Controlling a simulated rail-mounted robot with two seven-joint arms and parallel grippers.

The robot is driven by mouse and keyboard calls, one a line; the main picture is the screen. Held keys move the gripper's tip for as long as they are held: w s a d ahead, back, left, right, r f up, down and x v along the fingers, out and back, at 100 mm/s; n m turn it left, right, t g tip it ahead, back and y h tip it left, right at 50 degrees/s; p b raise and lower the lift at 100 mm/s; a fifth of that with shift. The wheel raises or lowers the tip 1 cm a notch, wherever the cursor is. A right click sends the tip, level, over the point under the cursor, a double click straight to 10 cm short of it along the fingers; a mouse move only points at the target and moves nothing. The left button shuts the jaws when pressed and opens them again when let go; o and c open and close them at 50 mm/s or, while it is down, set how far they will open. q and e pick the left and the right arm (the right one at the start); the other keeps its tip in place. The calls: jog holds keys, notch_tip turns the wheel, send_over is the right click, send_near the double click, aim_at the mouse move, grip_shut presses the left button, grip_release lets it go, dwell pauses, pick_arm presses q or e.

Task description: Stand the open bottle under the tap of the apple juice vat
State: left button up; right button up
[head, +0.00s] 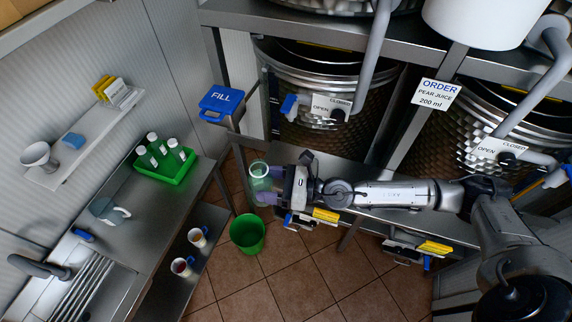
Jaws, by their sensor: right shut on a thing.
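My right gripper (268,185) reaches in from the right and is shut on a clear, greenish bottle (258,169). The bottle's round top faces the camera, and the fingers hide part of its side. It is held in the air left of the shelf front, above the floor. Two large steel vats show, one at the middle (318,85) and one at the right (480,105), each with a valve panel marked OPEN and CLOSED. I cannot read which one holds apple juice. My left gripper is not in view.
An order card (435,94) reads pear juice, 200 ml. A green bin (247,234) is on the floor below the bottle. A green crate (165,168) with several bottles sits on the left counter.

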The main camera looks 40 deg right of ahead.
jog(key=shift+w+d+f+m+t+h+b, duration=0.2)
jog(key=shift+w+f+m+t+h, duration=0.15)
jog(key=shift+f+m+t+h, duration=0.15)
jog(key=shift+w+d+f+m+t+h+b, duration=0.15)
jog(key=shift+w+f+m+t+h, duration=0.25)
jog(key=shift+h, duration=0.2)
jog(key=f+m+h, duration=0.1)
jog(key=w+f+m+t+h, duration=0.1)
jog(key=f+h, duration=0.1)
jog(key=shift+d+m+t+b, duration=0.2)
jog(key=shift+m+t+b, duration=0.1)
jog(key=shift+b, duration=0.1)
notch_tip(320, 180, down, 6)
jog(key=d+f+m+t+h+b, duration=0.1)
jog(key=m+h, duration=0.3)
jog(key=h, duration=0.2)
jog(key=w+d+h, duration=0.1)
jog(key=w+d, duration=0.5)
jog(key=d, duration=0.2)
jog(key=w+d, duration=0.5)
jog(key=d, duration=0.4)
notch_tip(320, 180, down, 7)
jog(key=b, duration=0.4)
jog(key=shift+w+f+b, duration=0.15)
jog(key=shift+b, duration=0.15)
jog(key=shift+d, duration=0.15)
